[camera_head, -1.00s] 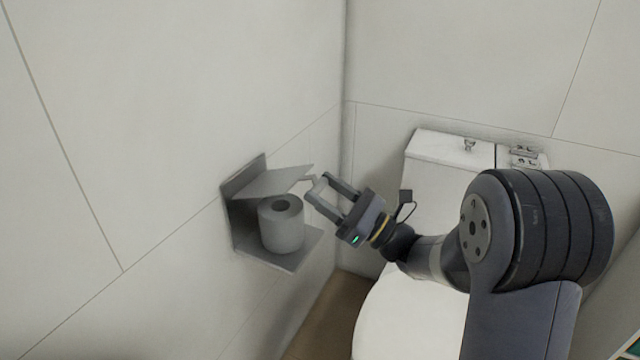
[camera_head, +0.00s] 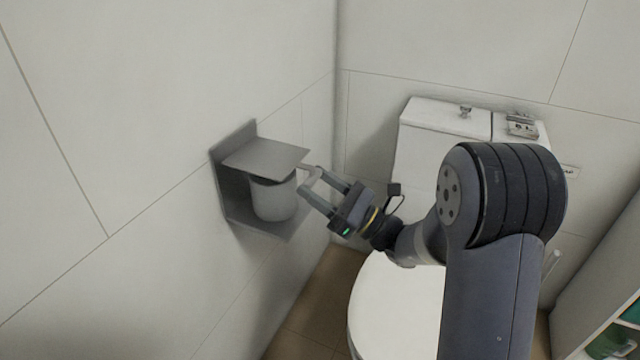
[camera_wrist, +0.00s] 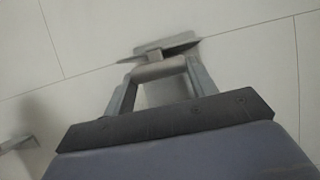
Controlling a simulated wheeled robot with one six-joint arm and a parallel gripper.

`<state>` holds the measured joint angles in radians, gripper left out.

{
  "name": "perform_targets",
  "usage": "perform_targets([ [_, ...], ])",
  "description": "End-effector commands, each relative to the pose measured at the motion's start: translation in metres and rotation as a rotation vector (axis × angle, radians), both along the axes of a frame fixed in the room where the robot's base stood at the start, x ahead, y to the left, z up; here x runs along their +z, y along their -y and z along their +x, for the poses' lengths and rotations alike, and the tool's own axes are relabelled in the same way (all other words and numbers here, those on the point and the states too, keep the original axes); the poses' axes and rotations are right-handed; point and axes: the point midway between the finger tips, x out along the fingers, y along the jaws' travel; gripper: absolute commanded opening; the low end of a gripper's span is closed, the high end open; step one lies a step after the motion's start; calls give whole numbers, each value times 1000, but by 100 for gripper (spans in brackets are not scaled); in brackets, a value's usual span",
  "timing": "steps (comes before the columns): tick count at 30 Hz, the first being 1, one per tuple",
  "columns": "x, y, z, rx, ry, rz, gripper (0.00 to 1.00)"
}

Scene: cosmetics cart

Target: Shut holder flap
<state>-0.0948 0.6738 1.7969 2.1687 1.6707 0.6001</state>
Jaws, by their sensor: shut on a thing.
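The grey holder flap (camera_head: 266,156) is attached to the holder's back plate on the left wall. It lies nearly level over the toilet roll (camera_head: 273,199), hiding the roll's top. The holder's lower shelf (camera_head: 268,232) is under the roll. My gripper (camera_head: 310,182) is at the flap's right front edge, shut on the small tab there. In the wrist view the flap (camera_wrist: 168,44) shows just beyond my fingertips (camera_wrist: 157,67). The exact contact is too small to see clearly.
A white toilet (camera_head: 393,305) with its cistern (camera_head: 446,117) stands at the right, below and behind my arm. The wall corner is just right of the holder. A shelf unit (camera_head: 600,300) stands at the far right. Brown floor shows below the holder.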

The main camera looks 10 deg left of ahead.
Motion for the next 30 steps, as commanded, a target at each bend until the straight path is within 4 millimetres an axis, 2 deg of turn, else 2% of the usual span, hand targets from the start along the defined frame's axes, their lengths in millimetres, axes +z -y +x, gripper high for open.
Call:
perform_targets([
  [1, -10, -2, -1, 5, -19, -15, 13],
  [6, -10, -2, -2, 5, -19, -16, 13],
  [7, -10, -2, -2, 5, -19, -16, 56],
  [14, -6, -2, -1, 3, -13, -10, 75],
  [23, -5, 1, -1, 0, -8, -8, 76],
  [26, -9, 10, -3, -1, -10, -8, 76],
  [30, -19, 33, -11, -3, -12, -7, 76],
])
